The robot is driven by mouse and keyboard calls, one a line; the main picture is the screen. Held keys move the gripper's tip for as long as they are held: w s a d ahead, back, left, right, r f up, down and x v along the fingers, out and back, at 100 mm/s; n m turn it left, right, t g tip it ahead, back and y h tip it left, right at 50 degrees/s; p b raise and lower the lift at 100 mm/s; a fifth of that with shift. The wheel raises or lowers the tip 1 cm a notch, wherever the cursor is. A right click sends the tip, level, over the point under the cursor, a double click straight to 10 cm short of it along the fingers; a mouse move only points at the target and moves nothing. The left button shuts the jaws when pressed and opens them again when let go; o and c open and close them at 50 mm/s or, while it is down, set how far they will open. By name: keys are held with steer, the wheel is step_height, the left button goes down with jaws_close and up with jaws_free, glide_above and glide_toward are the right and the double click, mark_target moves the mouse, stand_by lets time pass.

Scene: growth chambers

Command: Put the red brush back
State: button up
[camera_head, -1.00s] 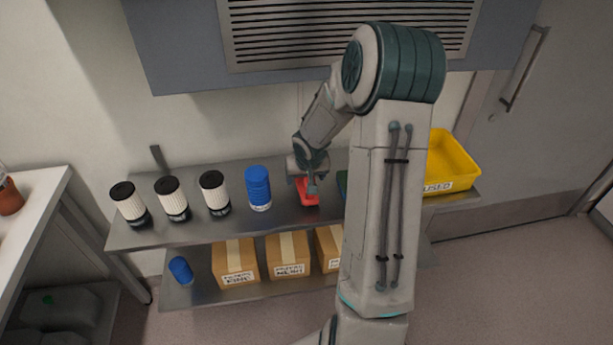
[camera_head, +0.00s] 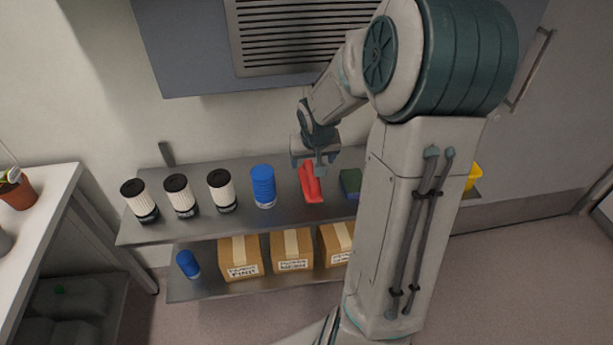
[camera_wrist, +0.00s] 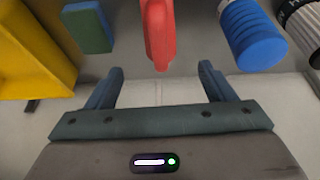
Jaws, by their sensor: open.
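The red brush (camera_head: 312,186) lies on the upper metal shelf in the head view, between a blue ribbed bottle and a green block. In the wrist view the red brush (camera_wrist: 158,32) is at the top middle, just beyond the fingertips and in line with the gap between them. My gripper (camera_head: 314,166) is above the back end of the brush in the head view. In the wrist view my gripper (camera_wrist: 161,68) has its two fingers wide apart with nothing between them. The brush's underside is hidden.
On the upper shelf (camera_head: 235,222), the blue bottle (camera_head: 264,187) stands left of the brush, the green block (camera_head: 350,182) right. Several black-capped white cylinders (camera_head: 181,196) stand farther left. A yellow bin (camera_wrist: 32,50) is mostly behind my arm.

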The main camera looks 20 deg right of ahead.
steer(key=s+a+r+n, duration=0.1)
steer(key=s+a+r, duration=0.2)
steer(key=s, duration=0.4)
steer(key=s+a+r+n+y, duration=0.1)
steer(key=s+a+r, duration=0.2)
steer(key=s+a, duration=0.3)
steer(key=s+a+r+n+g, duration=0.1)
steer(key=s+a+r, duration=0.2)
steer(key=s+a, duration=0.2)
steer(key=s, duration=0.2)
steer(key=shift+s+r, duration=0.3)
steer(key=shift+r, duration=0.1)
steer(key=shift+d, duration=0.1)
stand_by(1.1)
